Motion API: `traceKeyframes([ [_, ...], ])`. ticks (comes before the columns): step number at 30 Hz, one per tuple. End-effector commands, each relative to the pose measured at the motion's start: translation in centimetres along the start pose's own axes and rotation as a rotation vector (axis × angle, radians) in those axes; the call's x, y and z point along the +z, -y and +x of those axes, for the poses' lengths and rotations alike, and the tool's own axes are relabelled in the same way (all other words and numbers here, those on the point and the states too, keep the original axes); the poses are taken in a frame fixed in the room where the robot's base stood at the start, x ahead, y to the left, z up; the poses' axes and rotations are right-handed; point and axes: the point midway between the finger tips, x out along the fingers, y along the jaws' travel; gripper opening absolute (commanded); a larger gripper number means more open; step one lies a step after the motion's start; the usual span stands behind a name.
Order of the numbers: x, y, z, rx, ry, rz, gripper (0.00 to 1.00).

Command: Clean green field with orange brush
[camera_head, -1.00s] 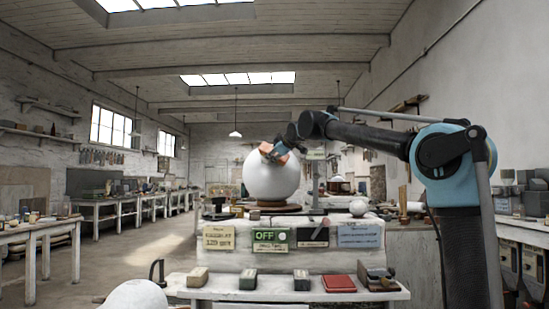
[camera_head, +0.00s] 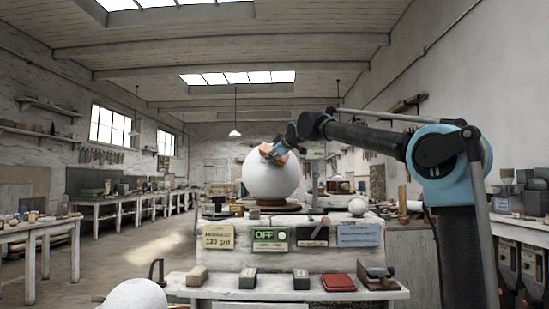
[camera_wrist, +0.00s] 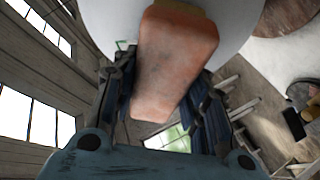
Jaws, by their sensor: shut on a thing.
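A large white plaster sphere (camera_head: 270,180) sits on a round brown stand (camera_head: 276,207) on the bench. My gripper (camera_head: 281,148) is at the upper right of the sphere, shut on the orange brush (camera_head: 269,151). In the wrist view the brush (camera_wrist: 172,65) is a worn orange block between my gripper's fingers (camera_wrist: 162,95), with a yellowish edge at its far end. That end meets the pale sphere (camera_wrist: 110,20) in the picture; whether it touches cannot be told.
A green sign reading OFF (camera_head: 271,235) is on the bench front among paper labels. Several blocks and a red pad (camera_head: 338,282) lie on the front shelf (camera_head: 230,291). A small white ball (camera_head: 357,207) is right of the sphere. The floor at left (camera_head: 150,245) is clear.

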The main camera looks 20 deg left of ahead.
Motion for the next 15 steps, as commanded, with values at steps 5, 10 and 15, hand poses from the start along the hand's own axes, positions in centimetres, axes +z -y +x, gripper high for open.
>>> traceKeyframes([
  [5,0.11,-0.01,0.28,0.0,0.0,0.0,0.14],
  [10,0.21,-0.01,0.28,0.0,0.0,0.001,0.14],
  [15,0.81,-0.02,-0.1,0.001,0.0,0.001,0.14],
])
